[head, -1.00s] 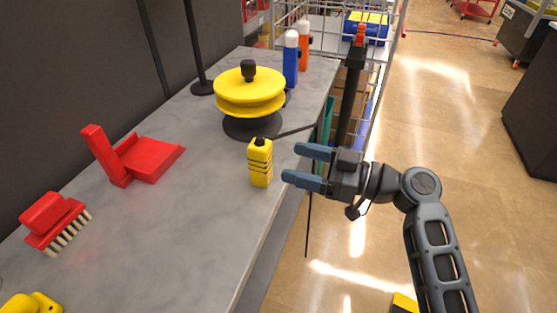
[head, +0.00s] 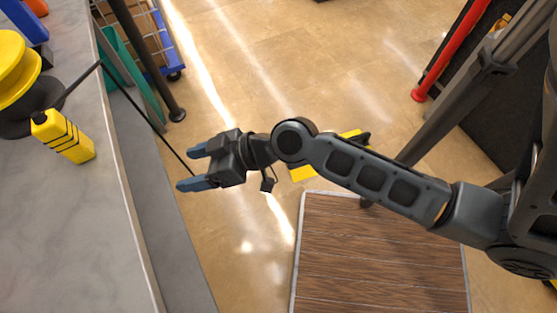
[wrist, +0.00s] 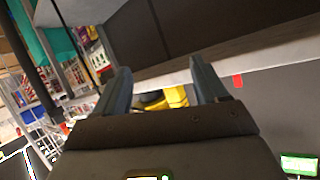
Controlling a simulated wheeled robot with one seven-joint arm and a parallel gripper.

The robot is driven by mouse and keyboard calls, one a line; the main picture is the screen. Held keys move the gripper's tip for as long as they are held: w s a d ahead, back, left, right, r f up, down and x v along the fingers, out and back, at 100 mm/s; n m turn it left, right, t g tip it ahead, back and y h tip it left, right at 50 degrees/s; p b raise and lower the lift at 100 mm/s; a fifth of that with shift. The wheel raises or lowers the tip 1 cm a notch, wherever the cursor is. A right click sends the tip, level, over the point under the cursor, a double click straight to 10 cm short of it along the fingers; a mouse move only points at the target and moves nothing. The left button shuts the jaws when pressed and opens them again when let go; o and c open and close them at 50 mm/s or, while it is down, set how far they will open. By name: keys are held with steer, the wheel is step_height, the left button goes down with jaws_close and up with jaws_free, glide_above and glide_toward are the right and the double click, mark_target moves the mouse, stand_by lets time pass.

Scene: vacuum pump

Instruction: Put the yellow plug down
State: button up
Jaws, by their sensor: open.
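The yellow plug (head: 64,137) is a small yellow block with black bands and a dark top. It stands on the grey counter (head: 60,220) at the left of the head view, near the counter's edge. My gripper (head: 190,168) is open and empty, out over the floor to the right of the counter and apart from the plug. In the wrist view my gripper's fingers (wrist: 160,85) are spread. A blurred yellow shape (wrist: 165,99) shows between them; I cannot tell whether it is the plug.
A yellow round device (head: 18,70) on a dark base stands behind the plug. A wire cart (head: 150,40) and a teal panel (head: 118,65) stand beyond the counter's end. A brown wood-patterned surface (head: 380,260) lies below my arm. Open floor lies beyond my gripper.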

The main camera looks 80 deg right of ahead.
steer(key=s+r+m+h, duration=0.1)
steer(key=s+h, duration=0.2)
steer(key=s, duration=0.8)
steer(key=s+a+r+n+t, duration=0.1)
steer(key=s+a+r, duration=0.2)
steer(key=s+r, duration=0.5)
step_height(320, 180, up, 2)
steer(key=shift+s+r+t, duration=0.25)
steer(key=shift+t, duration=0.15)
